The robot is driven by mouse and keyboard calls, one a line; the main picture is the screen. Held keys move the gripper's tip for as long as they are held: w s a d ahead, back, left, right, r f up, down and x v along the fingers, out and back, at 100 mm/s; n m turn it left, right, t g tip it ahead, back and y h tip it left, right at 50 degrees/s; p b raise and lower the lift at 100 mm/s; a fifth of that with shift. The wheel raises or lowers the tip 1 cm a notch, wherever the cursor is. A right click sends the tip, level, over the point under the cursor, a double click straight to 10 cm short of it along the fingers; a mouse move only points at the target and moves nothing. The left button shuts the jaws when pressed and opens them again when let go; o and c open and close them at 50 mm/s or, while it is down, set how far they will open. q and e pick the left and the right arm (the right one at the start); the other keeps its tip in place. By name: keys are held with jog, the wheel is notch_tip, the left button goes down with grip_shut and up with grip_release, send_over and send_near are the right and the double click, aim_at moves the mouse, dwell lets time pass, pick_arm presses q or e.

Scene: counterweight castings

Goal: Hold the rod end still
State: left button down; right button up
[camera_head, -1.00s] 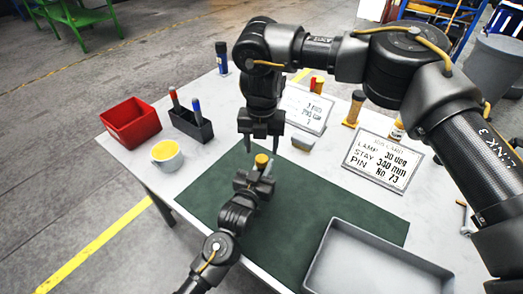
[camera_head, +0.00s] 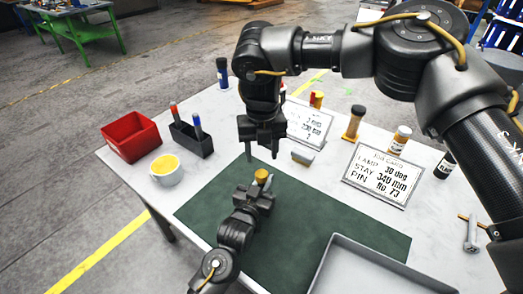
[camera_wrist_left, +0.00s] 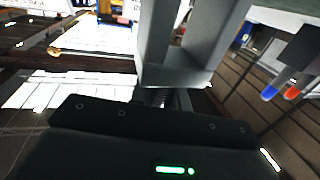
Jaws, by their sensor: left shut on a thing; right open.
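My left gripper (camera_head: 256,194) is low over the green mat (camera_head: 330,215), shut on the rod end. In the left wrist view the rod end (camera_wrist_left: 155,72) looks like a grey fork with a threaded shank below it, at the jaws. In the head view only a small light-grey part and a yellow piece (camera_head: 262,176) show above the left jaws; how the two join is unclear. My right gripper (camera_head: 262,155) is open and points down just above the yellow piece, apart from it as far as I can see.
A grey tray (camera_head: 337,258) is at the front right. A red bin (camera_head: 131,132), a marker holder (camera_head: 193,140) and a cup (camera_head: 167,171) stand left.

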aim_at(262, 173)
jog(key=shift+f, duration=3.8)
jog(key=c, duration=1)
jog(key=o, duration=1.2)
jog(key=shift+r, duration=0.1)
pick_arm(q)
jog(key=shift+r, duration=0.1)
pick_arm(e)
notch_tip(262, 173, up, 12)
jog(key=shift+f, duration=0.1)
pick_arm(q)
jog(key=c, duration=1.3)
grip_release()
